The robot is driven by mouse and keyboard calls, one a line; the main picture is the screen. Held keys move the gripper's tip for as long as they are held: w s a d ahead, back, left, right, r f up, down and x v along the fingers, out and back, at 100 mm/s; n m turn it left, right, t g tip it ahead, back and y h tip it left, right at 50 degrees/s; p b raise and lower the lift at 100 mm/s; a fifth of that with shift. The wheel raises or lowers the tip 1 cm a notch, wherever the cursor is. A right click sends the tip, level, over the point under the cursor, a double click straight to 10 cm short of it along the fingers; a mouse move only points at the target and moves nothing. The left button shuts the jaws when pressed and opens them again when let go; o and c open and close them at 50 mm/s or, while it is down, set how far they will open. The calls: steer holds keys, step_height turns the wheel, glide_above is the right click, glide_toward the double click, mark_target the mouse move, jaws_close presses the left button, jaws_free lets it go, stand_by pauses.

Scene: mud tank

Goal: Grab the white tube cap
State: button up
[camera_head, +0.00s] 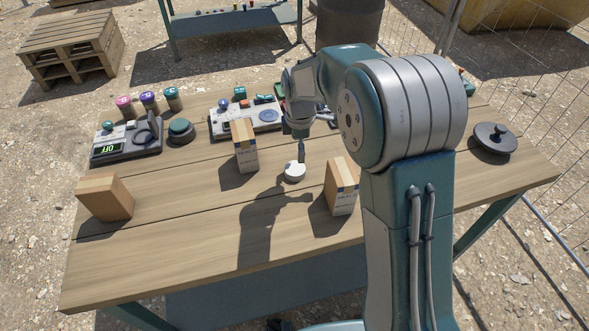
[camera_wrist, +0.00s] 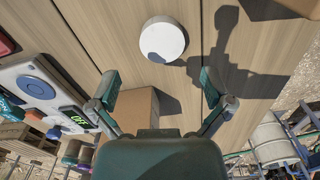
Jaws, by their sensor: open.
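The white tube cap (camera_head: 294,172) lies on the wooden table (camera_head: 190,240), near its middle. In the wrist view the cap (camera_wrist: 162,40) is a plain white disc on the wood, beyond my fingertips and roughly centred between them. My gripper (camera_wrist: 159,82) is open, with its two green fingers spread apart and nothing between them. In the head view my gripper (camera_head: 301,152) points down just above and behind the cap. My arm hides part of the table to the right.
Cardboard boxes stand left of the cap (camera_head: 246,150), right of it (camera_head: 341,187) and farther left (camera_head: 106,197). A control panel (camera_head: 245,118), a scale (camera_head: 128,136) and several capped jars sit at the back. A dark round lid (camera_head: 493,138) lies far right. The front is clear.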

mark_target(294, 168)
steer(key=shift+d+f, duration=0.2)
steer(key=shift+f, duration=0.85)
steer(key=f, duration=0.1)
steer(key=a+f, duration=0.1)
steer(key=f, duration=0.1)
steer(key=a+f, duration=0.1)
steer(key=shift+s+f, duration=0.1)
steer(key=shift+f, duration=0.5)
steer(key=shift+d+f, duration=0.1)
steer(key=shift+f, duration=0.05)
steer(key=shift+d, duration=0.3)
steer(key=c, duration=0.6)
steer(key=shift+a, duration=0.25)
